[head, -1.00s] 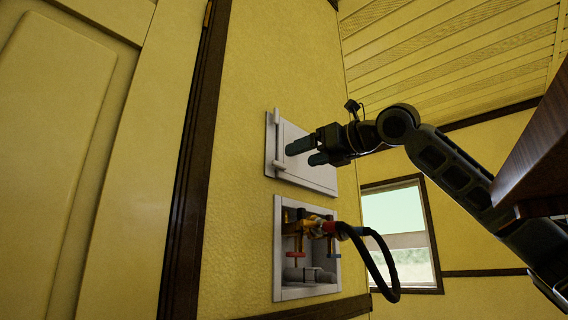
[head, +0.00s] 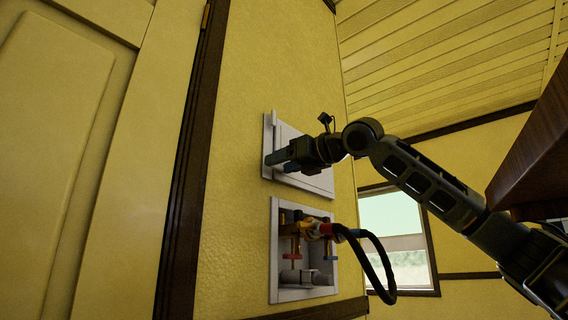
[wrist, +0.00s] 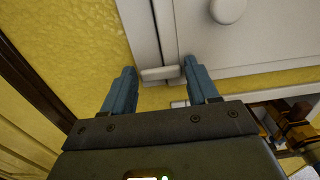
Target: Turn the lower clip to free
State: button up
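The lower clip (wrist: 160,73) is a small pale bar in the wrist view. It lies crosswise over the seam between the white door panel (wrist: 240,45) and its frame (wrist: 140,30). My gripper (wrist: 159,68) is open, with one blue-grey finger on each side of the clip. The right finger is very near the clip's right end; contact cannot be told. The left finger stands apart from it. In the head view my gripper (head: 275,163) is at the lower left of the white panel (head: 315,183) and hides the lower clip. The upper clip (head: 274,117) stands upright on the panel's left edge.
Below the panel is an open recessed box (head: 275,275) with valves (head: 296,228) and a black hose (head: 384,268). A dark door trim (head: 190,180) runs to the left. A dark wooden edge (head: 530,150) is near my arm at right.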

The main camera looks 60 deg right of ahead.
jog(key=c, duration=0.7)
jog(key=shift+o, duration=0.2)
jog(key=m+p, duration=0.1)
jog(key=m, duration=0.1)
jog(key=m+p, duration=0.2)
jog(key=m, duration=0.1)
jog(key=f+m+p, duration=0.1)
jog(key=m+p, duration=0.1)
jog(key=m, duration=0.4)
jog(key=m+p, duration=0.1)
jog(key=shift+w+a+f+m, duration=0.1)
jog(key=shift+a+f+m, duration=0.15)
jog(key=shift+m, duration=0.15)
jog(key=shift+a+f+m+p, duration=0.1)
jog(key=shift+m+p, duration=0.2)
jog(key=shift+m, duration=1)
jog(key=shift+a+f+m+p, duration=0.1)
jog(key=shift+m+p, duration=0.2)
jog(key=shift+m, duration=1)
